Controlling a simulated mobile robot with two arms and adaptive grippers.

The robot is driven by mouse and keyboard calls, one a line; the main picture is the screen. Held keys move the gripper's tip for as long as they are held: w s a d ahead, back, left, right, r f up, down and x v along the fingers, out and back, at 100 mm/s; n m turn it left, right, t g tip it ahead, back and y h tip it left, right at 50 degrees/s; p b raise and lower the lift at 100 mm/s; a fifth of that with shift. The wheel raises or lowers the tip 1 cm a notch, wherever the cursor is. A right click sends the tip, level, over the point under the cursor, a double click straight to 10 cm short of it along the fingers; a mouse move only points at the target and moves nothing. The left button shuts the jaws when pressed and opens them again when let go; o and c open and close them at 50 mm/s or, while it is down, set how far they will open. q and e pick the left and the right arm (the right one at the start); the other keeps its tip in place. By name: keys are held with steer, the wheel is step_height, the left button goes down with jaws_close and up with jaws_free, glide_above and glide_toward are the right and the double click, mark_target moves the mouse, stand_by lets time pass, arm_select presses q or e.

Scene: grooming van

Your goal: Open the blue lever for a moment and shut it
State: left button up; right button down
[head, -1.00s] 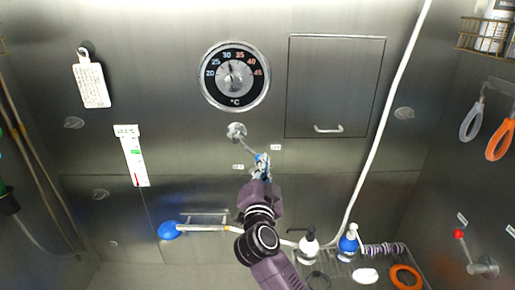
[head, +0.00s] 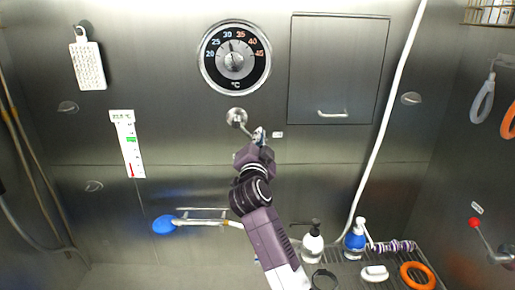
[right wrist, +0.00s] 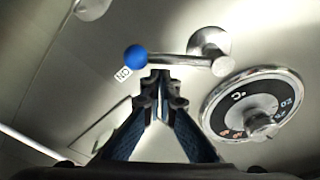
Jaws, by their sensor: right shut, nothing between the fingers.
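The blue lever is a metal rod with a blue ball knob (right wrist: 135,57) at its end. Its round pivot (head: 237,116) is on the steel wall below the dial. In the right wrist view the rod (right wrist: 180,61) runs from the pivot to the knob, which sits beside a small ON label (right wrist: 123,74). My right gripper (head: 259,134) is at the lever's end in the head view and hides most of the knob. In the right wrist view its fingertips (right wrist: 160,76) are together and empty, close beside the rod near the knob. My left gripper is not in view.
A temperature dial (head: 235,57) is above the lever. A square wall hatch (head: 338,68) is to its right. A blue-ended handle (head: 166,224) is at lower left.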

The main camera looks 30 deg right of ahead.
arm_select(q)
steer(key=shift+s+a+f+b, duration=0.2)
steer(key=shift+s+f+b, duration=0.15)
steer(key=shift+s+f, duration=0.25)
arm_select(e)
steer(key=shift+w+a+f, duration=0.1)
steer(key=shift+a+f, duration=0.15)
steer(key=shift+a, duration=0.05)
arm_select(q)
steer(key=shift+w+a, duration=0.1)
